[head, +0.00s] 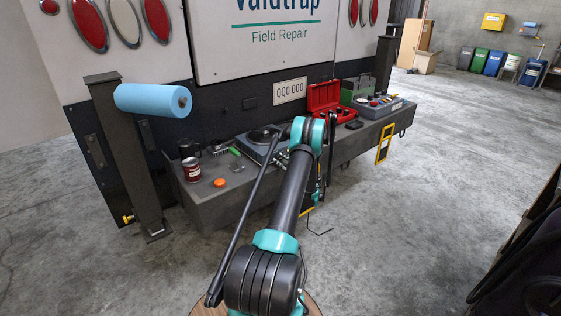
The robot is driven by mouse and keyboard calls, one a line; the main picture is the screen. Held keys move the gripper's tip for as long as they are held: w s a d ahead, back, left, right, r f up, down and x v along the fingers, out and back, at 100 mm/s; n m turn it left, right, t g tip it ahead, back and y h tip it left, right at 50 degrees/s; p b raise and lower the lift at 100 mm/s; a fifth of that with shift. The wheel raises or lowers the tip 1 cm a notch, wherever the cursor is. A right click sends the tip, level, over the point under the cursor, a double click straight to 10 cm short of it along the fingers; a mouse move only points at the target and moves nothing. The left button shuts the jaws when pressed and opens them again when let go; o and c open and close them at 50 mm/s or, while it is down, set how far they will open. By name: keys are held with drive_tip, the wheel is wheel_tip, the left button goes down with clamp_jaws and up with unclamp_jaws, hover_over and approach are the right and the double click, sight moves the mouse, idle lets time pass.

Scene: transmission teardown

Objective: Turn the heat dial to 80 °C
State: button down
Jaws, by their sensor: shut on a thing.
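A grey heater (257,149) with a round black top stands on the dark bumper ledge at the back of the vehicle. My gripper (281,158) is small and partly hidden behind my arm, at the right front side of the heater. It is shut on what appears to be the heat dial there. The dial, its scale and its pointer are too small and covered to read, so I cannot tell the set temperature.
On the ledge (222,195) left of the heater stand a red can (192,170), an orange cap (219,183), a green-handled brush (235,152) and a dark mug (189,148). An open red case (323,98) and a grey tray (380,108) lie right. A blue roll (150,99) juts out left.

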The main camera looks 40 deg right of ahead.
drive_tip(key=n, duration=0.4)
drive_tip(key=shift+n, duration=0.3)
drive_tip(key=n, duration=1)
drive_tip(key=shift+n, duration=2.3)
drive_tip(key=c, duration=1.2)
unclamp_jaws()
drive_tip(key=shift+r, duration=0.1)
drive_tip(key=shift+s, duration=0.1)
